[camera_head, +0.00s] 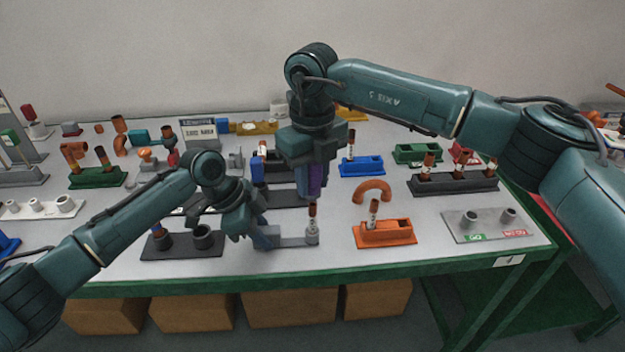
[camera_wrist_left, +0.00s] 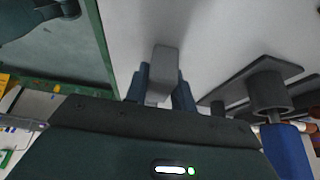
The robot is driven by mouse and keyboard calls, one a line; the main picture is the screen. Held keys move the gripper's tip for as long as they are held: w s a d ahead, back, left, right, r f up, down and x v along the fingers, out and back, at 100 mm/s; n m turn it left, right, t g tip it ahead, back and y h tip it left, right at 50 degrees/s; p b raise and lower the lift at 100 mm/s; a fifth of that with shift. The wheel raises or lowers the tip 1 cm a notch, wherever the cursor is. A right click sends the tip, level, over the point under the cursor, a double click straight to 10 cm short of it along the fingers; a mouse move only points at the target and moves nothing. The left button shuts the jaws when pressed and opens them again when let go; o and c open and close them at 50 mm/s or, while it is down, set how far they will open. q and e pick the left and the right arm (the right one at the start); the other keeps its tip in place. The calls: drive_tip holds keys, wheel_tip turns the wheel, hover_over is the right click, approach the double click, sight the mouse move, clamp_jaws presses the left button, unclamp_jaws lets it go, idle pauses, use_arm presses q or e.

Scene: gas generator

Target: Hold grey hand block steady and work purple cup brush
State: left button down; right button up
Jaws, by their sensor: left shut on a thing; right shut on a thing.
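My left gripper (camera_head: 266,238) is shut on the grey hand block (camera_head: 290,242) near the front of the table. In the left wrist view the grey block (camera_wrist_left: 165,62) sits between the two blue fingers. A copper-coloured piece (camera_head: 312,216) stands upright at the block's right end. My right gripper (camera_head: 312,188) comes down from above and is shut on the purple cup brush (camera_head: 317,180). The brush is upright, roughly above the copper-coloured piece; its lower end looks close to that piece, but I cannot tell if they touch. The fingers hide part of the brush.
A dark plate with two cylinders (camera_head: 181,252) lies left of the block. An orange holder (camera_head: 386,234) and a loose orange arch (camera_head: 373,187) are to the right. A blue holder (camera_head: 362,167) stands behind. The green table edge (camera_head: 320,280) runs along the front.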

use_arm(q)
drive_tip(key=c, duration=1.1)
unclamp_jaws()
